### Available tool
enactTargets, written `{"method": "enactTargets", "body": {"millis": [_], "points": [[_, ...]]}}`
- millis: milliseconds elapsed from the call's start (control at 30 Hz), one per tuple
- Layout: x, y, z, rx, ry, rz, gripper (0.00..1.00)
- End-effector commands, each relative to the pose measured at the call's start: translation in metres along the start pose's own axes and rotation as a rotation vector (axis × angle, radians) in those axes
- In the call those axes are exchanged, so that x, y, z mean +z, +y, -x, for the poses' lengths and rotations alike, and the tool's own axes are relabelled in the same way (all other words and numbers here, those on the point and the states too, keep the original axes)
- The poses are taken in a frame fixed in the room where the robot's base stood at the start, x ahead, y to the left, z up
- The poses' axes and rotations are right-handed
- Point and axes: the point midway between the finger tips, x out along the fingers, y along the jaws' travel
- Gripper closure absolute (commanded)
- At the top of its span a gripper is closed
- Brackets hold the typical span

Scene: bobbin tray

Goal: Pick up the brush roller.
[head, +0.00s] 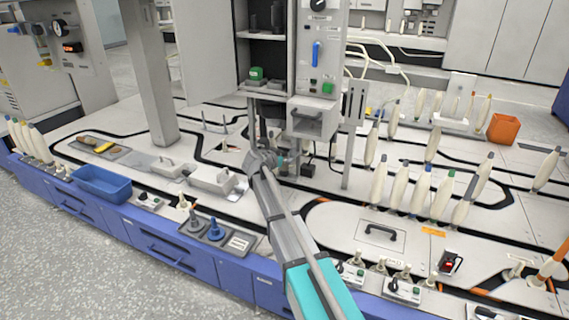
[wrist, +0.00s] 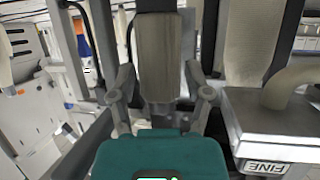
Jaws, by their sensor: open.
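My gripper (head: 262,160) reaches in at the middle of the machine, below the grey control column. In the wrist view its two fingers (wrist: 160,82) are apart. A tan, rough-textured upright piece (wrist: 158,55) with a dark top shows between and beyond them. It may be the brush roller, but I cannot tell for sure, nor whether the fingers touch it. In the head view I cannot pick out the brush roller clearly near my gripper.
The control column (head: 318,60) stands close above my gripper. A block marked FINE (wrist: 265,140) is at the right in the wrist view, below another tan piece (wrist: 250,45). A blue bin (head: 102,184) is at left. Several pale bobbins (head: 420,192) stand at right.

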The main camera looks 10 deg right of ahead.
Motion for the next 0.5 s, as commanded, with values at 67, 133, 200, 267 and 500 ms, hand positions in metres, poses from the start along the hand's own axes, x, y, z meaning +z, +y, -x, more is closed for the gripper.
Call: {"method": "enactTargets", "body": {"millis": [67,133,200,267,500], "points": [[0.0000,0.0000,0.0003,0.000,0.000,0.000,0.37],[0.0000,0.0000,0.0004,0.000,0.000,0.000,0.37],[0.0001,-0.0001,0.0004,0.000,0.000,0.000,0.37],[0.0001,-0.0001,0.0005,0.000,0.000,0.000,0.37],[0.0002,-0.0003,0.0006,0.000,0.000,0.000,0.64]]}}
